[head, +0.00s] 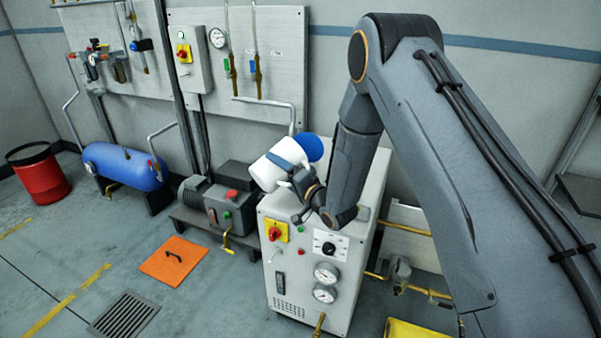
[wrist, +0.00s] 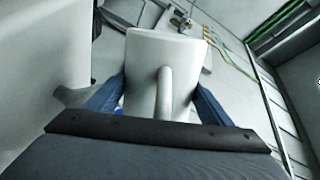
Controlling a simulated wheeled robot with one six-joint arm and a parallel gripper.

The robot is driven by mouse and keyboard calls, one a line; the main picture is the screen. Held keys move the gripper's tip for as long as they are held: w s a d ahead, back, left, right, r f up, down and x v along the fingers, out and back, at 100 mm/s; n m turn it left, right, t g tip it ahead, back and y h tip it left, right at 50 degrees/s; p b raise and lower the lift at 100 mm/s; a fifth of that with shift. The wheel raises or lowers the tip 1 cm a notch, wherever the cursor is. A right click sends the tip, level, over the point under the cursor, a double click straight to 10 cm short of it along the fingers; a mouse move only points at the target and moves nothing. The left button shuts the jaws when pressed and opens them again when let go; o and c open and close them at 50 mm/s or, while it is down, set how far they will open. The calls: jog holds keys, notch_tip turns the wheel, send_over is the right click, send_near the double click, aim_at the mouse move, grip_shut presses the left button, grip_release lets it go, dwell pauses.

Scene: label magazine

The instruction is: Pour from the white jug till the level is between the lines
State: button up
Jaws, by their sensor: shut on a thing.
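The white jug (head: 268,170) is held above the left top of the pale cabinet (head: 290,250), tilted in the head view. My gripper (head: 287,160) is shut on it, with one blue finger lying across its side. In the wrist view, the jug (wrist: 142,70) and its handle (wrist: 165,92) sit between the two blue fingers of my gripper (wrist: 160,88). A round blue part (head: 311,147) shows just behind the jug; I cannot tell whether they touch. A small dark upright slot (head: 279,280) is on the cabinet front. No liquid, stream or level lines can be made out.
The cabinet front has a red knob on yellow (head: 275,231) and two gauges (head: 326,272). A motor unit (head: 229,200) stands left of it. An orange mat (head: 174,260) and a floor grate (head: 124,315) lie in front. A blue tank (head: 125,165) and red bin (head: 40,178) are further left.

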aim_at(276, 188)
dwell(0.7)
jog(key=shift+a+r+n, duration=0.1)
jog(key=shift+r+n, duration=0.25)
jog(key=shift+n, duration=0.15)
jog(key=n, duration=0.3)
jog(key=shift+f+n, duration=0.1)
jog(key=shift+n, duration=0.2)
jog(key=shift+n, duration=0.3)
jog(key=shift+n, duration=0.6)
jog(key=f+n+b, duration=0.1)
jog(key=s+a+f+n+b, duration=0.1)
jog(key=f+n, duration=0.1)
jog(key=shift+a, duration=0.1)
jog(key=shift+s+a+f+n+b, duration=0.15)
jog(key=shift+f+n+b, duration=0.2)
jog(key=shift+n, duration=0.25)
jog(key=shift+s+a+f+n+b, duration=0.15)
jog(key=shift+f+n+b, duration=0.2)
jog(key=shift+n, duration=0.25)
jog(key=shift+a+f+n, duration=0.1)
jog(key=shift+f+n, duration=0.25)
jog(key=shift+n, duration=0.55)
